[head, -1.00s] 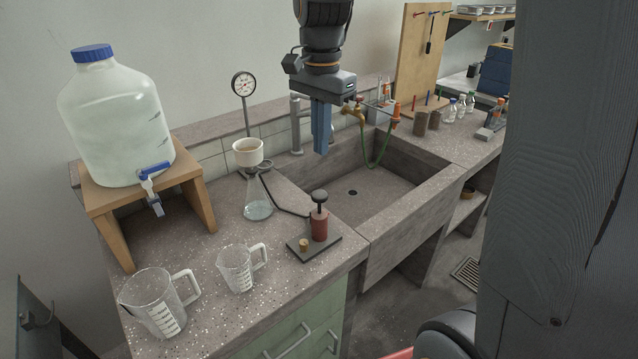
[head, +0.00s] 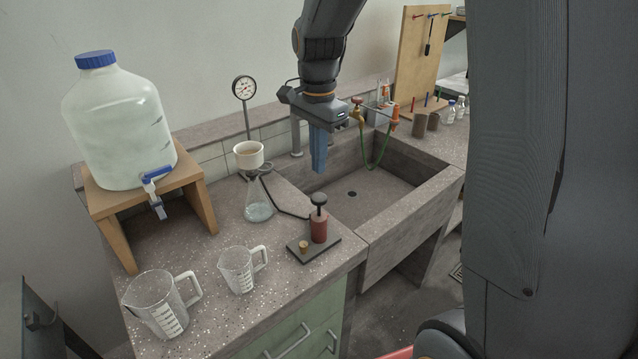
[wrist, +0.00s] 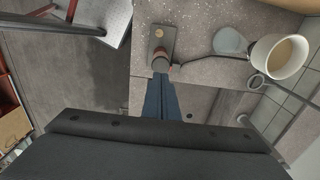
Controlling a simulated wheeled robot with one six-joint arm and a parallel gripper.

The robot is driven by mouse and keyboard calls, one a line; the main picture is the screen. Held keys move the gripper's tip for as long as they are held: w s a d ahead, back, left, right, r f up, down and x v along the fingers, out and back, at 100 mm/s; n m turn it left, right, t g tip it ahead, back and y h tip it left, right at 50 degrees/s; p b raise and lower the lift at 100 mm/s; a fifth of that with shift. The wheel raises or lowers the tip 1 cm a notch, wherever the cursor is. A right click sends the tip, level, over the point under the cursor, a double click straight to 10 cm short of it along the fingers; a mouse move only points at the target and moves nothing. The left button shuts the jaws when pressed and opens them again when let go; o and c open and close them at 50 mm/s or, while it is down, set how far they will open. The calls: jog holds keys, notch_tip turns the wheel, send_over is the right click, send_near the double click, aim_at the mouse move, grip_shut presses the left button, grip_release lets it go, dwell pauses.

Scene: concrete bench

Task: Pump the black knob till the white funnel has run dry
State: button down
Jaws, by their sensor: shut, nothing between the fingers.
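The black knob (head: 318,198) tops a red pump cylinder (head: 319,227) on a dark base plate near the bench's front edge. The knob stands up above the cylinder. The white funnel (head: 248,155) sits on a conical glass flask (head: 258,203) joined to the pump by a black hose. In the wrist view the funnel (wrist: 280,58) shows a tan surface inside; I cannot tell how much liquid is there. My gripper (head: 319,168) points down with its blue fingers shut and empty, above the sink side, behind and higher than the knob. In the wrist view my fingers partly hide the pump.
A large carboy (head: 120,125) stands on a wooden stand (head: 130,205) at left. Two clear measuring jugs (head: 160,300) (head: 238,270) stand at the front. A gauge (head: 244,88) rises behind the funnel. The sink (head: 385,190), with taps and a green hose, is to the right.

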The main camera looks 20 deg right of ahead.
aim_at(319, 198)
notch_tip(319, 198, down, 8)
jog(key=shift+r+p, duration=0.2)
jog(key=shift+p, duration=0.9)
jog(key=shift+f, duration=0.15)
notch_tip(319, 198, down, 4)
jog(key=shift+b, duration=0.95)
jog(key=shift+s, duration=0.1)
jog(key=shift+r+p, duration=0.4)
jog(key=shift+p, duration=0.05)
notch_tip(319, 198, up, 14)
jog(key=shift+f, duration=0.15)
